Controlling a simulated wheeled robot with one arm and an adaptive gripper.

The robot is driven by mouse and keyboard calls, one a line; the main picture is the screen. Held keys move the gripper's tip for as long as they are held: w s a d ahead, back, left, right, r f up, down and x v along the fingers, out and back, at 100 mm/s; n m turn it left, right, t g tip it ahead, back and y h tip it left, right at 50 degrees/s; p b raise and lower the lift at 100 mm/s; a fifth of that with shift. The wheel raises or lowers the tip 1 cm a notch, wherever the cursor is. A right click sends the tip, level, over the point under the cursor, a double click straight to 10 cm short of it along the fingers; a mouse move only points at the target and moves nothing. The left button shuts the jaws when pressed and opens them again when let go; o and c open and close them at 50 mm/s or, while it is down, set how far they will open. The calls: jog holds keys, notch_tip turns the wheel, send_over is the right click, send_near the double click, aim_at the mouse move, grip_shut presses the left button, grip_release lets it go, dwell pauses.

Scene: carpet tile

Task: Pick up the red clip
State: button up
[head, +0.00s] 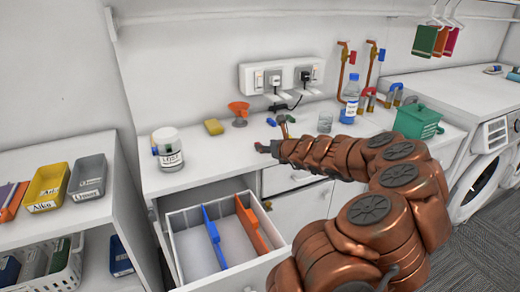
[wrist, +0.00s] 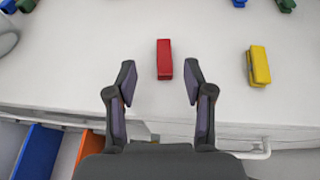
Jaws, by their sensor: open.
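The red clip (wrist: 164,60) lies on the white counter in the wrist view, a little beyond and between my fingertips. The red clip is apart from both fingers. In the head view my gripper (head: 266,148) is over the counter's front part, above the drawer fronts. I cannot make out the red clip in the head view; my arm may hide it.
A yellow clip (wrist: 259,66) lies right of the red one. Blue (wrist: 239,3) and green (wrist: 287,5) clips lie farther back. An open drawer (head: 184,250) with blue and orange dividers juts out below. A lidded jar (head: 168,150) and yellow sponge (head: 214,127) stand left.

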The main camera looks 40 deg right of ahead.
aim_at(257, 143)
jog(key=shift+x, duration=1.2)
jog(key=shift+d+p+x, duration=0.15)
jog(key=shift+p+x, duration=0.2)
jog(key=shift+x, duration=0.95)
jog(key=shift+d+p+x, duration=0.15)
jog(key=shift+p+x, duration=0.2)
jog(key=shift+x, duration=1)
jog(key=shift+r, duration=0.15)
jog(key=c, duration=0.9)
jog(key=shift+r, duration=1.65)
jog(key=s, duration=0.5)
jog(key=s+d+r, duration=0.1)
jog(key=s, duration=0.4)
jog(key=s+d, duration=0.1)
jog(key=s, duration=0.5)
jog(key=shift+r+b, duration=0.3)
jog(key=shift+b, duration=0.1)
